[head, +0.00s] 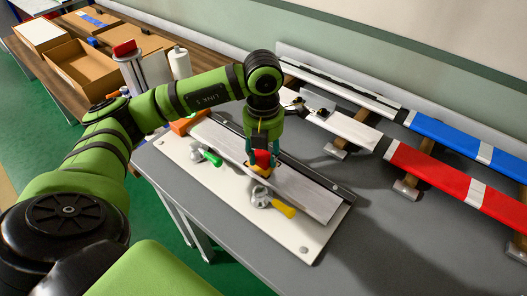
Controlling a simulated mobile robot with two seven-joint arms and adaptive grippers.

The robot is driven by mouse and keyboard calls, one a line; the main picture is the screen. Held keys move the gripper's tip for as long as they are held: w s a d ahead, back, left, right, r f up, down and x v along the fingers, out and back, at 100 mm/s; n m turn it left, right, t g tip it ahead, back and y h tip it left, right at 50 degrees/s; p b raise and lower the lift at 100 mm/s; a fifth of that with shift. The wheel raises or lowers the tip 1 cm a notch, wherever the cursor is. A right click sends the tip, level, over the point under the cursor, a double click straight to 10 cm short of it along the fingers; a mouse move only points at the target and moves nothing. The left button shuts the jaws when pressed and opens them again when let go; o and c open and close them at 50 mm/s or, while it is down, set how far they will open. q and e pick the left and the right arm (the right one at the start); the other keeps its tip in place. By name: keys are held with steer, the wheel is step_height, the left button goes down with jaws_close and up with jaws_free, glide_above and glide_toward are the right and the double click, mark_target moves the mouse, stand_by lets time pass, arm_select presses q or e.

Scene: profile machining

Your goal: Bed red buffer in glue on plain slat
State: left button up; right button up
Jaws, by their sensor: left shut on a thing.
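The plain slat (311,197) is a long grey bar lying diagonally on a white board on the grey table. My left gripper (263,162) comes down from above over the middle of the slat. It is shut on the red buffer (262,158), a small red piece. A yellow-orange patch (260,171) shows right beneath the buffer; I cannot tell whether it is glue or whether the buffer touches it. The fingers partly hide the buffer and the slat behind. My right gripper is not in view.
A green-handled clamp (211,158) and a yellow-handled clamp (283,208) sit along the slat's near side. The white board (302,236) has bare room in front. Blue (456,138) and red (455,181) covered slats lie at right. Cardboard boxes (78,72) stand back left.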

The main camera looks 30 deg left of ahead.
mark_target(263, 155)
arm_select(q)
steer(key=shift+f+b, duration=0.35)
steer(key=shift+f, duration=0.05)
steer(key=shift+s+f, duration=0.2)
stand_by(1.2)
steer(key=o, duration=1.2)
steer(key=shift+w, duration=0.1)
steer(key=shift+r, duration=0.1)
steer(key=shift+r, duration=0.1)
step_height(263, 155, up, 12)
steer(key=shift+w+f, duration=0.1)
steer(key=shift+f, duration=0.05)
